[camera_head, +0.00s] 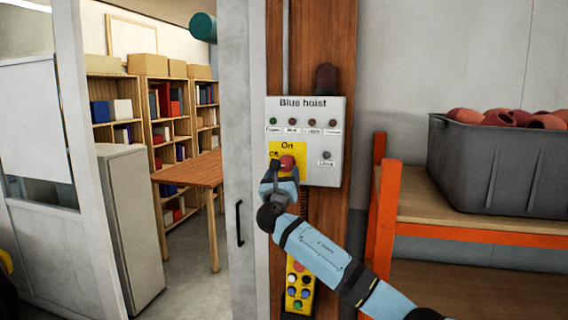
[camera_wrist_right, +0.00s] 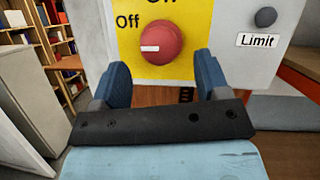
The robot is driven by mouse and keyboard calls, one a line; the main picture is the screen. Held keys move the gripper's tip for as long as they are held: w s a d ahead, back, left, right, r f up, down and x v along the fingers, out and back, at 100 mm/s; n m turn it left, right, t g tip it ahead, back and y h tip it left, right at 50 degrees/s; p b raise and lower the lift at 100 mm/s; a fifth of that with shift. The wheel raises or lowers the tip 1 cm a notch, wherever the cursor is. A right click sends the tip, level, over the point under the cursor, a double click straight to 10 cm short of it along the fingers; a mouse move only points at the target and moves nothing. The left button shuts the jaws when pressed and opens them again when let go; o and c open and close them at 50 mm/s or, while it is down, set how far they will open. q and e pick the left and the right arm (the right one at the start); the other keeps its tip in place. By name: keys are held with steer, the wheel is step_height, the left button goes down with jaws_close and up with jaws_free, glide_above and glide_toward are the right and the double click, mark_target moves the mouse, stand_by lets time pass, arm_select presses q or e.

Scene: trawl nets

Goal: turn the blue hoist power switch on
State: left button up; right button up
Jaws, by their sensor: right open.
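The blue hoist panel (camera_head: 335,155) is a pale box labelled "Blue hoist" on a wooden post. Its power switch is a red round knob (camera_head: 287,162) on a yellow plate marked "On" and "Off". In the right wrist view the knob (camera_wrist_right: 160,45) has a white mark on its left side, towards the word "Off". My right gripper (camera_head: 280,172) is at the knob's lower edge in the head view. In the wrist view its two blue fingers (camera_wrist_right: 162,78) are apart, with the knob just beyond and above the gap; contact cannot be told. My left gripper is not in view.
Small indicator lamps and a "Limit" button (camera_wrist_right: 265,17) are near the knob. A yellow pendant (camera_head: 299,287) with coloured buttons hangs below. An orange-framed shelf (camera_head: 480,218) with a grey crate (camera_head: 465,170) stands right. A doorway with a wooden table (camera_head: 190,172) is left.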

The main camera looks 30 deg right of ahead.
mark_target(285, 167)
steer(key=shift+p+x, duration=0.35)
steer(key=shift+x, duration=1.7)
steer(key=c, duration=0.8)
